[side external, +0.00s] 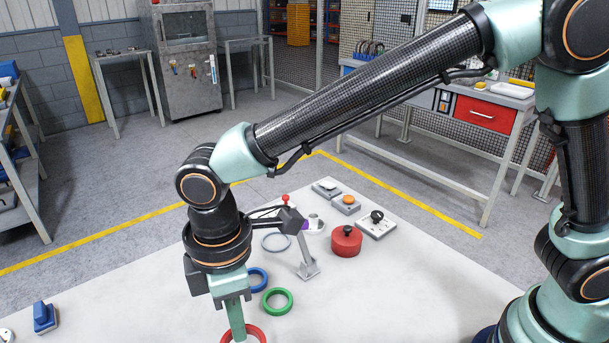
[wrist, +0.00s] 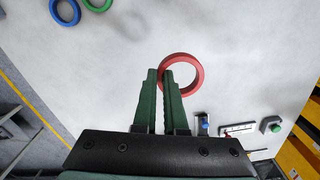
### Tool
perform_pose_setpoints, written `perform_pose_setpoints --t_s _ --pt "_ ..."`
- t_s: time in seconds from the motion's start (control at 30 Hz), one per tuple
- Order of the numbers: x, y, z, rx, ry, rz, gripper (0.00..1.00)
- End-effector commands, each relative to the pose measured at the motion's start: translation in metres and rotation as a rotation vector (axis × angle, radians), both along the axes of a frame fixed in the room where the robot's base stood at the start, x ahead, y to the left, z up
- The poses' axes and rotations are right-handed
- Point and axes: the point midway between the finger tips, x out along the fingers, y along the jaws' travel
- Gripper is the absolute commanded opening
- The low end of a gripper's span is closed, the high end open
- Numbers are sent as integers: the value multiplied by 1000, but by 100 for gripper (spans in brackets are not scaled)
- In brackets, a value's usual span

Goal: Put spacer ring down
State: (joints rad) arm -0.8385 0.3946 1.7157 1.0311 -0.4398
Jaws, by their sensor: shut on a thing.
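My gripper (side external: 237,333) points down at the table's near side, its fingers shut on the rim of a red ring (side external: 262,334). In the wrist view the fingertips (wrist: 160,76) pinch the left side of the red ring (wrist: 199,76), which lies flat and level. The side view cuts off the ring's near edge. I cannot tell whether it touches the table or hangs just above. A green ring (side external: 288,308) and a blue ring (side external: 265,284) lie flat behind it; both show at the wrist view's top left, the blue (wrist: 53,12) and the green (wrist: 97,10).
A blue block (side external: 45,318) lies far left. Table right of the rings is clear.

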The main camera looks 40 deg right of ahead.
Motion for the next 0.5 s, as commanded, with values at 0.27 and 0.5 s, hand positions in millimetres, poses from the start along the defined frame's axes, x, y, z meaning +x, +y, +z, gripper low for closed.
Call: perform_pose_setpoints --t_s 0.27,0.5 --pt "0 1 48 2 -2 0 0" --pt "18 -2 60 0 0 -144 0"
